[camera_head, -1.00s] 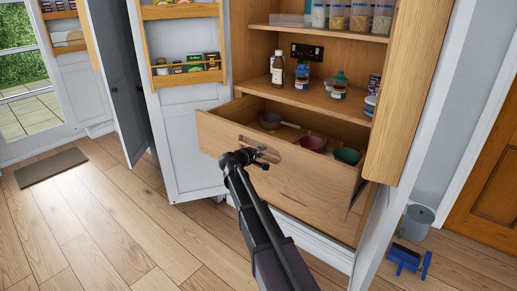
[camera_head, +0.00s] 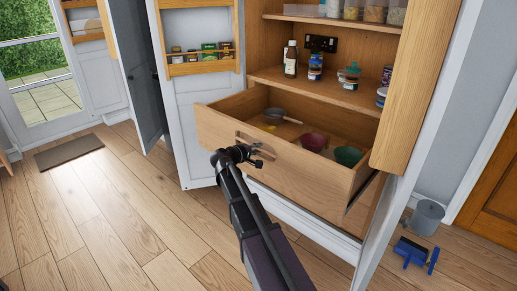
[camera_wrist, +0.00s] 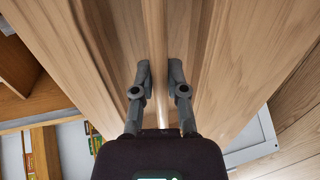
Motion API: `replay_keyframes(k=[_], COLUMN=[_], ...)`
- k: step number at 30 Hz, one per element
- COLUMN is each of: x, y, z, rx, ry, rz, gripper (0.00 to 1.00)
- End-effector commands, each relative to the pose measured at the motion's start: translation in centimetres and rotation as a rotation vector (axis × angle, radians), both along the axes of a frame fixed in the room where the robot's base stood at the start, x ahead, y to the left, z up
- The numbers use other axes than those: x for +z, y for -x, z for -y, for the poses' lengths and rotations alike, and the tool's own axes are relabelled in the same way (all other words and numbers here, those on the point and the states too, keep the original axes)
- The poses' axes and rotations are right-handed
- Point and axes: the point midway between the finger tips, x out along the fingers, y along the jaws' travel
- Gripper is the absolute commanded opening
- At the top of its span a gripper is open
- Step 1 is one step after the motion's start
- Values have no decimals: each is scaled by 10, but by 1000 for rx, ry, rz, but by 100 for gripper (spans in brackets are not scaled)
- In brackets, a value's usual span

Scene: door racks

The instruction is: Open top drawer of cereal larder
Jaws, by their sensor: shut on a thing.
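The cereal larder (camera_head: 268,60) stands open. Its top drawer (camera_head: 310,185), with a wooden front, is pulled well out, and its inside shows from above. My gripper (camera_head: 254,156) is at the left-middle part of the drawer front, by the handle slot (camera_head: 243,137). In the wrist view my gripper (camera_wrist: 160,72) has one finger on each side of a narrow wooden strip (camera_wrist: 158,40), the drawer's handle part, and is shut on it. The exact contact at the fingertips is partly hidden.
The drawer holds a grey pan (camera_head: 276,117), a red bowl (camera_head: 313,141) and a green bowl (camera_head: 348,156). The open larder door (camera_head: 200,110) is at left. A grey bin (camera_head: 426,217) and blue object (camera_head: 413,252) stand at right.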

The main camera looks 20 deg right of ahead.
Motion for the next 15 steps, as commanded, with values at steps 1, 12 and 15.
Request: replay_keyframes(k=[1,12,15], x=[1,1,1], y=[-6,-3,-2], z=[-1,6,7], rx=[12,1,0], ry=[3,2,2], rz=[3,2,2], gripper=[0,54,54])
